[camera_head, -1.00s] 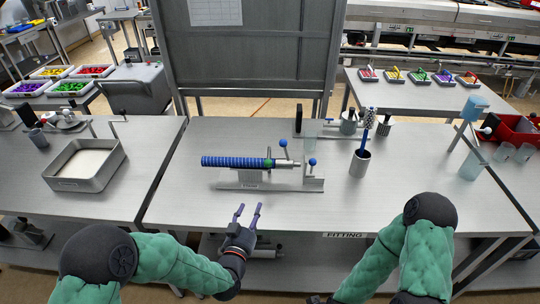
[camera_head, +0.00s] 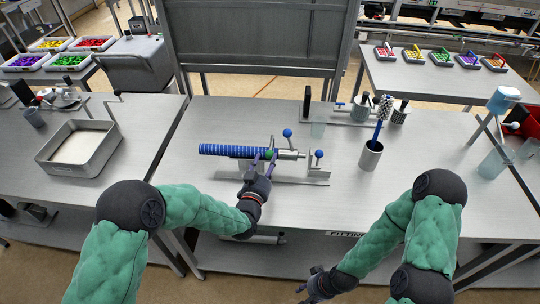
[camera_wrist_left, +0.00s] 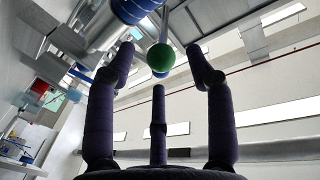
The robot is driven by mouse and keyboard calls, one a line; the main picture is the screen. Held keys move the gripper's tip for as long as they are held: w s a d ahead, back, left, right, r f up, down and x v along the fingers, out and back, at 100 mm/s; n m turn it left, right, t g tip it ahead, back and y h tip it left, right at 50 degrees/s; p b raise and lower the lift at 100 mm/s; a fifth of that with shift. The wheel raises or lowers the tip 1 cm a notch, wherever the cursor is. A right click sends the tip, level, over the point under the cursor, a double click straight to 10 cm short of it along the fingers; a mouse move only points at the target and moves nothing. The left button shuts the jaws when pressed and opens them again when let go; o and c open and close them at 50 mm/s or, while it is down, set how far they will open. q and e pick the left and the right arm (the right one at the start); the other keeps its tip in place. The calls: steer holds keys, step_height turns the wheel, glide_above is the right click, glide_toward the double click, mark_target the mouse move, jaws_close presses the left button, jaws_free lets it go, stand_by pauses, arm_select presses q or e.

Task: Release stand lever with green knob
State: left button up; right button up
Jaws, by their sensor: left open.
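The green knob (camera_head: 269,154) sits at the front of the stand (camera_head: 300,176), beside the end of a blue ribbed hose (camera_head: 228,150). My left gripper (camera_head: 265,157) is open at the green knob, its purple fingers reaching up from the front. In the left wrist view the green knob (camera_wrist_left: 160,58) on its thin rod lies between the tips of the spread fingers, with gaps visible on both sides. Whether any finger touches it is unclear. My right gripper (camera_head: 316,283) hangs low in front of the table; its fingers are too small and dark to read.
Two blue-knobbed levers (camera_head: 287,133) (camera_head: 319,154) rise at the stand's right. A metal cup (camera_head: 370,156) with a blue brush stands farther right. The table's front middle (camera_head: 300,211) is bare.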

mark_target(269, 158)
arm_select(q)
steer(key=shift+w+d, duration=0.2)
steer(key=shift+w, duration=0.75)
steer(key=shift+w+d, duration=0.15)
steer(key=shift+w, duration=0.75)
steer(key=shift+c, duration=0.3)
jaws_close()
